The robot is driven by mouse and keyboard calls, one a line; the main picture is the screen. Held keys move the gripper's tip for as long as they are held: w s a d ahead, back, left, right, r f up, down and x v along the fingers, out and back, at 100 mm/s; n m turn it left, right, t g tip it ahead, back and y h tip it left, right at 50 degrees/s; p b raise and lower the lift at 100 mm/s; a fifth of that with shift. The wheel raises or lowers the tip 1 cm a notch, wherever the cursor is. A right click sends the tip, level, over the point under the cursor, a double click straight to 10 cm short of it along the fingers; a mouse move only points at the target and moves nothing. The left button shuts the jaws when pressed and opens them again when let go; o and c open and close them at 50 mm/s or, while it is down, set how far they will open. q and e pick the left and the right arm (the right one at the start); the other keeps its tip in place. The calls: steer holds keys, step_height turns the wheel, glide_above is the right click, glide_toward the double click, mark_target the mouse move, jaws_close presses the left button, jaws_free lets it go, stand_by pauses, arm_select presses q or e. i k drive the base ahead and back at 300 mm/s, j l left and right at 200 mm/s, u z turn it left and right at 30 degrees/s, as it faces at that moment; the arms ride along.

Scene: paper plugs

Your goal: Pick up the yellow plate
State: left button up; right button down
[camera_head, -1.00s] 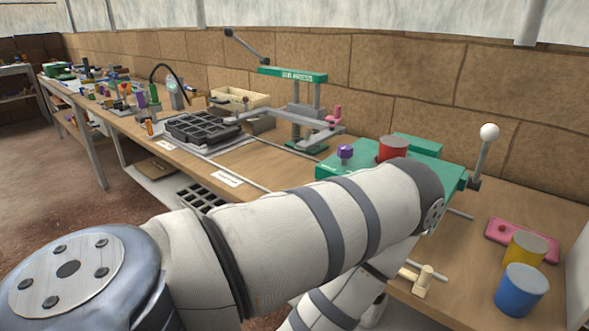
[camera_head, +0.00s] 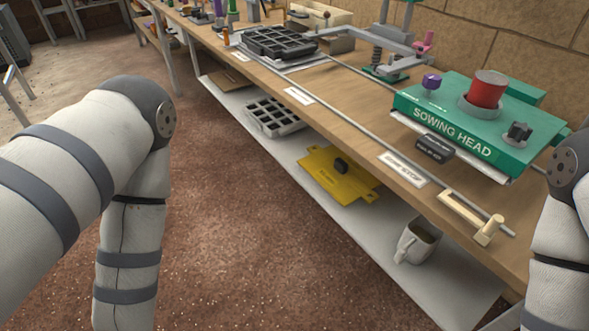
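The yellow plate (camera_head: 339,177) lies flat on the grey lower shelf under the workbench, near the middle of the view. It has a small black knob or handle on top and dark lettering on its face. My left arm comes in at the left and bends downward, and my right arm shows at the right edge. Both grippers are out of the picture. Nothing of mine touches the plate.
A black-and-grey cell tray (camera_head: 272,116) and a grey mug (camera_head: 416,242) share the lower shelf (camera_head: 315,212) with the plate. The wooden bench top (camera_head: 345,100) overhangs the shelf. A green sowing head (camera_head: 470,127) with a red cylinder (camera_head: 487,88) stands above. The floor in front is clear.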

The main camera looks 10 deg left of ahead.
mark_target(347, 182)
steer(key=i+j+z, duration=0.2)
steer(key=j+z, duration=0.15)
steer(key=i+j+z, duration=0.15)
steer(key=j+z, duration=0.2)
steer(key=i+j+z, duration=0.1)
steer(key=j+z, duration=0.25)
steer(key=j, duration=0.2)
steer(key=j+z, duration=0.35)
steer(key=i+j, duration=0.05)
steer(key=j, duration=0.1)
